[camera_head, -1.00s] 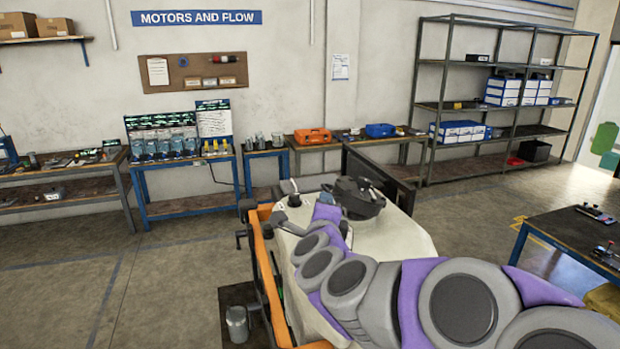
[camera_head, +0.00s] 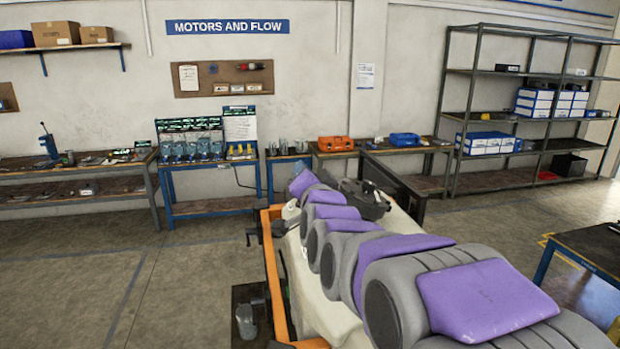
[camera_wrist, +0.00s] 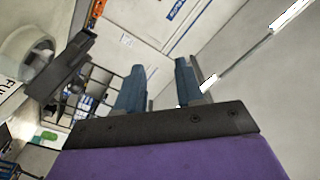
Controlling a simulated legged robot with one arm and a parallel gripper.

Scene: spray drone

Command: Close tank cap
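The pale tank (camera_head: 318,285) lies under my arm in the head view. Its black cap (camera_head: 367,200) shows at the far end, beside my arm; whether it is fully seated is unclear. In the wrist view, a dark part that looks like the cap (camera_wrist: 62,68) stands at the left beside a pale round part of the tank (camera_wrist: 25,42). My gripper (camera_wrist: 159,66) has its two blue-grey fingers apart, with nothing between them. It is to the right of the dark part in that view and not touching it. My arm hides the gripper in the head view.
An orange frame (camera_head: 272,270) borders the tank's left side. A bench with pumps (camera_head: 205,175), an orange case (camera_head: 335,144) and a blue case (camera_head: 405,139) stand along the wall. Metal shelving (camera_head: 450,120) is at the right. The floor at left is clear.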

